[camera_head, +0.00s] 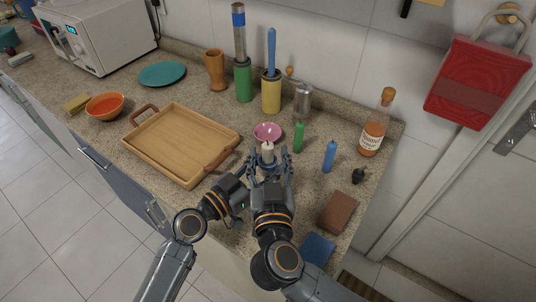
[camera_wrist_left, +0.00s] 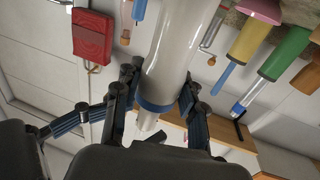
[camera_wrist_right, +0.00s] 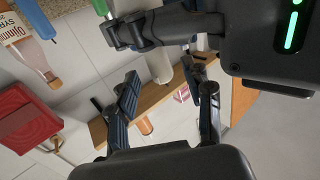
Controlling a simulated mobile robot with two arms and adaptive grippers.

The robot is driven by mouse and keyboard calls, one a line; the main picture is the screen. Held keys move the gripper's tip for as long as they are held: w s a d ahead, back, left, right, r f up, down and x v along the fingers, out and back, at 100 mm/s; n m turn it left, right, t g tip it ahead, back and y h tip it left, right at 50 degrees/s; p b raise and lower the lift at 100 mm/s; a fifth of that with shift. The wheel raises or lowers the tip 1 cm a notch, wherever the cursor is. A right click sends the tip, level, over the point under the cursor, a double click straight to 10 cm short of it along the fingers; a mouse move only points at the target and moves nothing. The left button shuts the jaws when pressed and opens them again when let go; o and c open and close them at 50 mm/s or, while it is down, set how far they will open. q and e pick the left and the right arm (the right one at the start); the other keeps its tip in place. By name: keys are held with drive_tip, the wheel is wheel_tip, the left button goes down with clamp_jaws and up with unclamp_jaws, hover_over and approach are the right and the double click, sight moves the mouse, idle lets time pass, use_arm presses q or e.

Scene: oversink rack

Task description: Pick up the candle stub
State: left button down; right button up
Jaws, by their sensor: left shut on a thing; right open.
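The candle stub (camera_head: 267,148) is a pale, whitish cylinder standing upright between my gripper fingers in the head view, in front of the pink bowl. My left gripper (camera_head: 263,161) is shut on it. In the left wrist view the candle stub (camera_wrist_left: 172,55) fills the space between the fingers of the left gripper (camera_wrist_left: 160,95). My right gripper (camera_head: 273,175) is open and empty, very close to the left one. In the right wrist view its open fingers (camera_wrist_right: 165,95) show below the left gripper and part of the candle stub (camera_wrist_right: 160,65). Fingers hide the candle's lower part in the head view.
The pink bowl (camera_head: 267,131) is just behind. A wooden tray (camera_head: 181,144) lies to the left. A green bottle (camera_head: 298,136), a blue candle-like item (camera_head: 329,157) and a syrup bottle (camera_head: 373,136) stand right. A brown block (camera_head: 338,212) lies near the front edge.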

sight(268, 145)
drive_tip(key=w, duration=0.2)
drive_tip(key=shift+w+a, duration=0.15)
drive_tip(key=shift+w, duration=0.25)
clamp_jaws()
wheel_tip(268, 145, up, 10)
idle(0.4)
use_arm(q)
drive_tip(key=c, duration=0.7)
unclamp_jaws()
